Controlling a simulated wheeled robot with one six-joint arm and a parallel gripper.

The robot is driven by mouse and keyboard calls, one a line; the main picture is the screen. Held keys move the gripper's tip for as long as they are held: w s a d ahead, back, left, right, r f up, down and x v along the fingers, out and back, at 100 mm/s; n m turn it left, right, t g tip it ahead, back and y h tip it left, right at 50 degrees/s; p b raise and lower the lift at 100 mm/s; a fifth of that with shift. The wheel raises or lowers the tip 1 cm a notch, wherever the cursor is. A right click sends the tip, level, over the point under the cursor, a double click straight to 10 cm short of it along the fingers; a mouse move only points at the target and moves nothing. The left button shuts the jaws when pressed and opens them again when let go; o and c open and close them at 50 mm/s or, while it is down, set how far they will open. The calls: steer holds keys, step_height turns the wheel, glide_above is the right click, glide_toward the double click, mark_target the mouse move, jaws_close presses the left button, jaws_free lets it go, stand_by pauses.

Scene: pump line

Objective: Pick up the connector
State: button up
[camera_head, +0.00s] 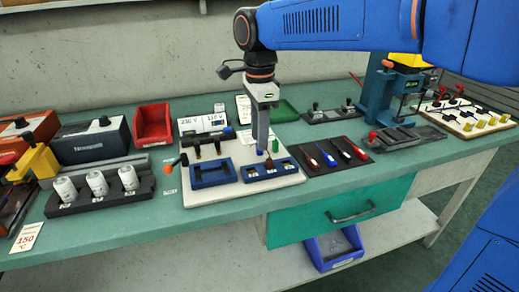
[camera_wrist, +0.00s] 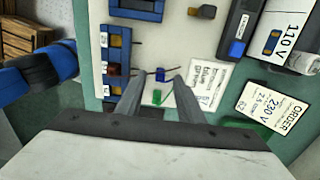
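My gripper (camera_wrist: 163,76) points down over the white board (camera_head: 180,190), its fingers apart. In the wrist view a small dark blue part (camera_wrist: 160,74) shows between the fingertips; whether they touch it is unclear. A small green part (camera_wrist: 157,97) lies beside it, also visible in the head view (camera_head: 275,146). I cannot tell which small part is the connector. A blue three-compartment tray (camera_wrist: 104,54) holding small coloured parts is to the left in the wrist view.
A second blue tray (camera_head: 211,183) sits left of the three-compartment one. A dark mat (camera_head: 330,168) with screwdriver-like tools lies to the right. A red bin (camera_head: 153,124) and a holder with white cylinders (camera_head: 97,184) are left. Upright devices stand behind the board.

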steer(key=shift+f, duration=1.35)
steer(key=shift+c, duration=0.3)
jaws_close()
